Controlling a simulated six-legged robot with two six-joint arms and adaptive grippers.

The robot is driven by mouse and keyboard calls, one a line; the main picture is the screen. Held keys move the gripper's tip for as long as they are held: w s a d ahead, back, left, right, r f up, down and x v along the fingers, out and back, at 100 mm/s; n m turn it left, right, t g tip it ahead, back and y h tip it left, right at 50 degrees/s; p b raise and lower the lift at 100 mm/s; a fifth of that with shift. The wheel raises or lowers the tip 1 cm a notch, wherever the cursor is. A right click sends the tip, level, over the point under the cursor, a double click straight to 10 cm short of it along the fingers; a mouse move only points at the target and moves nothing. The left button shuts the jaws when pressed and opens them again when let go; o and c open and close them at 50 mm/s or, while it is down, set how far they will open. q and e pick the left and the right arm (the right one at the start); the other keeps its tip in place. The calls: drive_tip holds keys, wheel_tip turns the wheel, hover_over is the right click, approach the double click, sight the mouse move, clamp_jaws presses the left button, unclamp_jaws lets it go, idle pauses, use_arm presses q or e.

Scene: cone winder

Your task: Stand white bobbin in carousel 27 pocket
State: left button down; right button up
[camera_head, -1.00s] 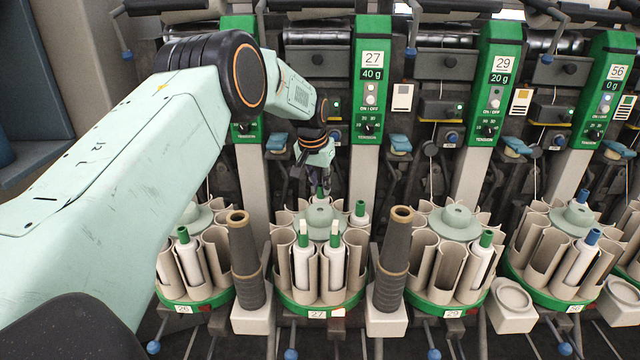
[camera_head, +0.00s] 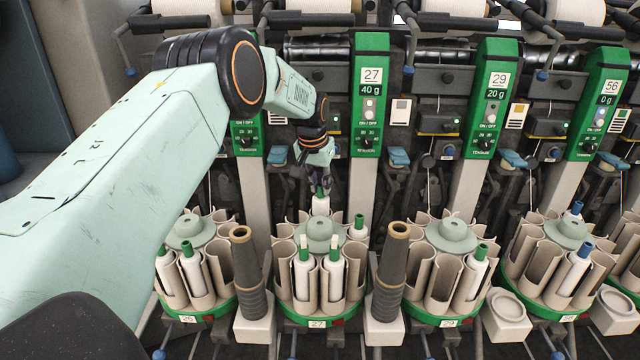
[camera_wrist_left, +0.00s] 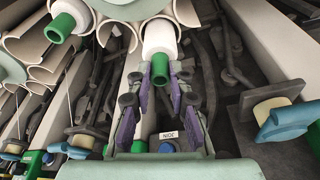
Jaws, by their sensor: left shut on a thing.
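My left gripper (camera_head: 319,184) is behind the hub of carousel 27 (camera_head: 318,321). It is shut on the green tip of a white bobbin (camera_head: 321,205), upright in the head view. The wrist view shows the purple-padded fingers (camera_wrist_left: 159,88) on either side of the green tip, with the white body (camera_wrist_left: 159,38) beyond, beside the carousel's beige pockets (camera_wrist_left: 123,34). The bobbin's lower end is hidden behind the hub, so I cannot tell whether it is in a pocket. My right gripper is not in view.
Carousel 27 also holds white bobbins at its front (camera_head: 305,275) and right rear (camera_head: 357,229). Dark conical tubes (camera_head: 245,270) and (camera_head: 392,272) stand on both sides. Green-faced winder posts (camera_head: 370,95) rise close behind. Neighbouring carousels (camera_head: 450,315) are packed close.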

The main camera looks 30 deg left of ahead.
use_arm(q)
drive_tip(key=shift+r, duration=0.3)
drive_tip(key=shift+r+p, duration=2.1)
drive_tip(key=shift+r, duration=0.05)
drive_tip(key=shift+r+p, duration=2.1)
drive_tip(key=shift+r, duration=0.15)
wheel_tip(320, 180, up, 4)
drive_tip(key=p, duration=0.4)
drive_tip(key=shift+r, duration=0.25)
